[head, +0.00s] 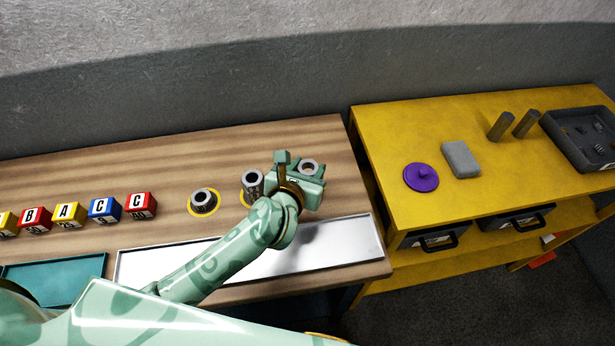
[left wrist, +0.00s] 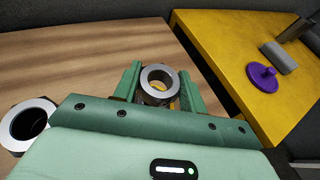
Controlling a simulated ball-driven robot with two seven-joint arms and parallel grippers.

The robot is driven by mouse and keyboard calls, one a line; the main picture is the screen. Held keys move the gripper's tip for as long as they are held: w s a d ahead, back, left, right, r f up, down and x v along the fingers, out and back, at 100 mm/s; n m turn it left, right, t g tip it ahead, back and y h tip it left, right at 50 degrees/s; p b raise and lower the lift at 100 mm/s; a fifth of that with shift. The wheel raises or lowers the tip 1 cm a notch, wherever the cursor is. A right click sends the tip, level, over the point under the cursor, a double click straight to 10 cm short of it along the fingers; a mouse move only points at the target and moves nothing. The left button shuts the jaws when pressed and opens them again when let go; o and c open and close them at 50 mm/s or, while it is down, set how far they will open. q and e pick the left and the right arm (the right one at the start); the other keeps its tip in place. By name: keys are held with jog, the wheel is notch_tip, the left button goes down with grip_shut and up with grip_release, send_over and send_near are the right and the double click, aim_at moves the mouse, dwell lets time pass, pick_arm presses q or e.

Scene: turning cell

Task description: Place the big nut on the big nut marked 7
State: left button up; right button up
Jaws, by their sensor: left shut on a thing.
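My left gripper (head: 306,168) is shut on a big grey nut (head: 309,167) over the right part of the wooden bench. In the left wrist view the nut (left wrist: 157,85) sits between the two green fingers, its hole facing up. Some yellow shows through the hole. Left of the gripper, a tall dark nut or stack of nuts (head: 252,182) stands on a yellow ring. Further left, a shorter nut (head: 204,201) stands on another yellow ring. The left wrist view shows one dark hexagonal nut (left wrist: 28,124) at the left edge. I cannot read a 7 on any nut.
A shiny tray (head: 335,240) lies along the bench's front, under my left arm. Lettered cubes (head: 105,210) stand at left behind a teal tray (head: 55,278). The yellow bench (head: 385,140) at right holds a purple lid (head: 420,177), a grey block (head: 460,159) and a dark tray (head: 580,138).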

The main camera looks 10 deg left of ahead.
pick_arm(q)
jog(key=shift+f+b, duration=0.35)
jog(key=shift+f, duration=1.15)
jog(key=shift+f, duration=0.1)
jog(key=o, duration=1.1)
jog(key=shift+s+r, duration=0.15)
jog(key=shift+r, duration=0.05)
jog(key=p+v, duration=0.1)
jog(key=v, duration=1)
jog(key=shift+s+a+r+p, duration=0.1)
jog(key=shift+s+p, duration=0.2)
jog(key=shift+s, duration=0.05)
